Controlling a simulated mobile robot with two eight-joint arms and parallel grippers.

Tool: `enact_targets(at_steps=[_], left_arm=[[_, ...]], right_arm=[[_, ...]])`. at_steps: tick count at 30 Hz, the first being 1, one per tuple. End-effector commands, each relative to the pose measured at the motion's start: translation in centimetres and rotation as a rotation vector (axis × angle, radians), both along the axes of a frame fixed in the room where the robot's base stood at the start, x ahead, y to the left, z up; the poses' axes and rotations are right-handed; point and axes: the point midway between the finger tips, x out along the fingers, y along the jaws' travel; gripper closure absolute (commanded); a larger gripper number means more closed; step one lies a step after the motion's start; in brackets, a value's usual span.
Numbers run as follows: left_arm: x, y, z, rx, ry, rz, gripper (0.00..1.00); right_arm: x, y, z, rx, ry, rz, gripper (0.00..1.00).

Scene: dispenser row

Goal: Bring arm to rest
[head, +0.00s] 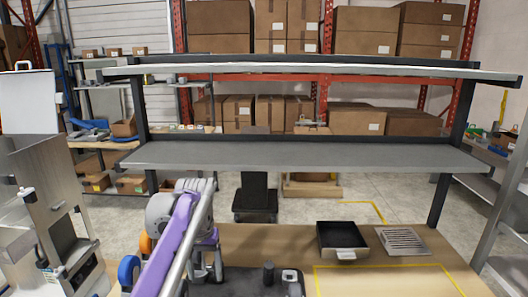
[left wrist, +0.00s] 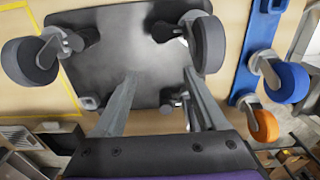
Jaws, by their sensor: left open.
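My left arm comes in from the bottom left of the head view, with its purple link and grey joint. It covers part of the bench and much of its own gripper. In the left wrist view my left gripper (left wrist: 163,85) is open, its two grey fingers apart with nothing held between them. It points at a dark plate (left wrist: 120,45) on the wooden bench top. Grey-wheeled casters (left wrist: 210,45) stand around the fingers; I cannot tell whether any finger touches them. The dark plate (head: 238,284) also shows in the head view. My right gripper is not in view.
A blue strip (left wrist: 252,55) with blue and orange wheels lies beside the plate. A black bin (head: 342,238) and a slotted metal tray (head: 403,241) sit at the bench's back right. A grey shelf (head: 300,157) spans above. The yellow-outlined area (head: 385,282) is clear.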

Motion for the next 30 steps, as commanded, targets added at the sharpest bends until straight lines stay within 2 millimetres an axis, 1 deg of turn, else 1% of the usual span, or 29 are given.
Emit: enact_targets(at_steps=[8, 11, 13, 17, 18, 20, 21, 24, 27, 30], left_arm=[[-4.6, 0.8, -0.8, -0.005, -0.099, 0.003, 0.26], [-6.9, 1.1, -1.6, -0.006, -0.145, 0.005, 0.26], [-9.0, 1.4, -2.5, -0.006, -0.183, 0.007, 0.26], [-13.5, 1.9, -5.1, -0.008, -0.268, 0.011, 0.26], [-15.0, 2.0, -6.1, -0.007, -0.294, 0.012, 0.26], [-17.2, 2.2, -7.7, -0.008, -0.334, 0.014, 0.26], [-18.5, 2.3, -8.8, -0.008, -0.359, 0.014, 0.26], [-21.6, 2.6, -11.5, -0.007, -0.415, 0.016, 0.26], [-23.8, 2.7, -13.7, -0.005, -0.458, 0.017, 0.26], [-25.1, 2.8, -15.1, -0.005, -0.485, 0.017, 0.26]], right_arm=[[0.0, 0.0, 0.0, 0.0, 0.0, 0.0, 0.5], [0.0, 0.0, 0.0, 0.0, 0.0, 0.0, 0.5], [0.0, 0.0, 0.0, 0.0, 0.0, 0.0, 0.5], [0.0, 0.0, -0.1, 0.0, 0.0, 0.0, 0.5], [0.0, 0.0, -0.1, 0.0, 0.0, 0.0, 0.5], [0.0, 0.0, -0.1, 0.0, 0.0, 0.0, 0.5], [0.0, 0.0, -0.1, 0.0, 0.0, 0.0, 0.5], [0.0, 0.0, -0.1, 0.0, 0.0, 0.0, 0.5], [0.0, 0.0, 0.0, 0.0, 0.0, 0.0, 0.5], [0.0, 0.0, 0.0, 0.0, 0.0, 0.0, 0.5]])
